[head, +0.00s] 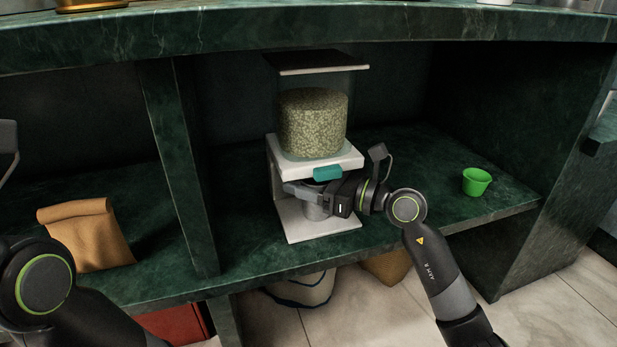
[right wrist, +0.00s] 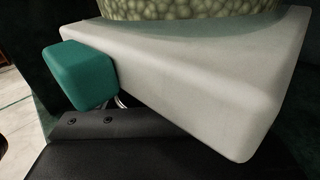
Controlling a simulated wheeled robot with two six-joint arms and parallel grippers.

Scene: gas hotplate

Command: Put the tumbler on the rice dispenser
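The rice dispenser (head: 334,226) stands on the dark green shelf. It has a clear container of pale green grains, a white body, a teal lever and a white base plate. The teal lever (right wrist: 80,75) and white body (right wrist: 200,80) fill much of the right wrist view. A small greyish tumbler (head: 317,212) is upright on or just above the base plate, below the lever. My right gripper (head: 304,190) is at its upper part, and I cannot tell if the fingers press on it. Only a bit of clear rim (right wrist: 121,101) shows in the wrist view. My left gripper is out of view.
A bright green cup (head: 476,182) stands on the shelf to the right. A tan paper bag (head: 87,234) is in the left compartment, beyond an upright divider (head: 180,165). The countertop (head: 300,25) overhangs the dispenser. The shelf between dispenser and cup has free room.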

